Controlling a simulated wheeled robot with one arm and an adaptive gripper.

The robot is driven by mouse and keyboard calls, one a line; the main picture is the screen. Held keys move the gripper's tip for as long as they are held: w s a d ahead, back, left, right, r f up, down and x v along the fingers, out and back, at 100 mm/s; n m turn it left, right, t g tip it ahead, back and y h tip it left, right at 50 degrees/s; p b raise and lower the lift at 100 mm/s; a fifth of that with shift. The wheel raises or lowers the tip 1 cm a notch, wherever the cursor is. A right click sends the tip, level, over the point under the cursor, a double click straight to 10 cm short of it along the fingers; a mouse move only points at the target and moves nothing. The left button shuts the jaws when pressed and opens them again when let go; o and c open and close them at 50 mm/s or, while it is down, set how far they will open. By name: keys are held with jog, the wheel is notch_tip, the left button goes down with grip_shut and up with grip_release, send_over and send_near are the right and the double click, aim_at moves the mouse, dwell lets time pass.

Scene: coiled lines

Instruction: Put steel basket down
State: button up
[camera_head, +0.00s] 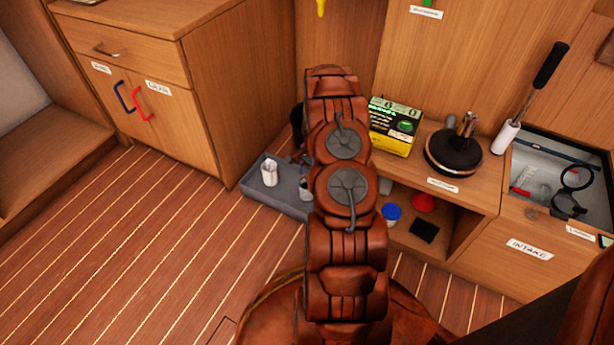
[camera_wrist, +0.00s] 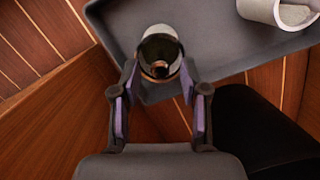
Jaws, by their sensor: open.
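The steel basket, a small shiny metal cup with a dark opening and a coppery glint inside, shows in the wrist view (camera_wrist: 160,45) at the near edge of a grey tray (camera_wrist: 212,50). My gripper (camera_wrist: 158,75) is open, with one finger on each side of the basket's near end. Whether a finger touches it, I cannot tell. The basket appears to rest on the tray, though its base is hidden. In the head view my arm hides most of the gripper; a small metal piece (camera_head: 305,187) shows beside the arm at the tray (camera_head: 285,201).
A pale cup (camera_head: 269,172) stands on the tray's left part. To the right are a yellow-green box (camera_head: 396,126), a black round device (camera_head: 453,152), and a shelf with a blue-lidded jar (camera_head: 391,213) and a red item (camera_head: 423,202). The wooden floor at left is clear.

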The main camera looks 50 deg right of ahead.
notch_tip(320, 180, up, 10)
jog(key=d+p, duration=0.1)
jog(key=p, duration=0.2)
jog(key=s+a+r+n+g, duration=0.1)
jog(key=s+a+r+n, duration=0.3)
jog(key=a+r, duration=0.75)
jog(key=s+a+r+n+g, duration=0.1)
jog(key=a+r+n, duration=0.5)
jog(key=a+r, duration=0.6)
jog(key=s+a+r+n, duration=0.2)
jog(key=s+a, duration=0.3)
jog(key=s, duration=0.3)
jog(key=s+a+r+n+g+h, duration=0.1)
jog(key=s+a+r+n, duration=0.2)
jog(key=s, duration=0.6)
jog(key=s+a+r+n, duration=0.3)
jog(key=s+a+n, duration=0.1)
jog(key=s+a, duration=0.3)
jog(key=shift+s+a+r+g+h, duration=0.15)
jog(key=shift+s+a+g+h, duration=0.2)
jog(key=shift+s, duration=0.85)
jog(key=shift+d, duration=0.1)
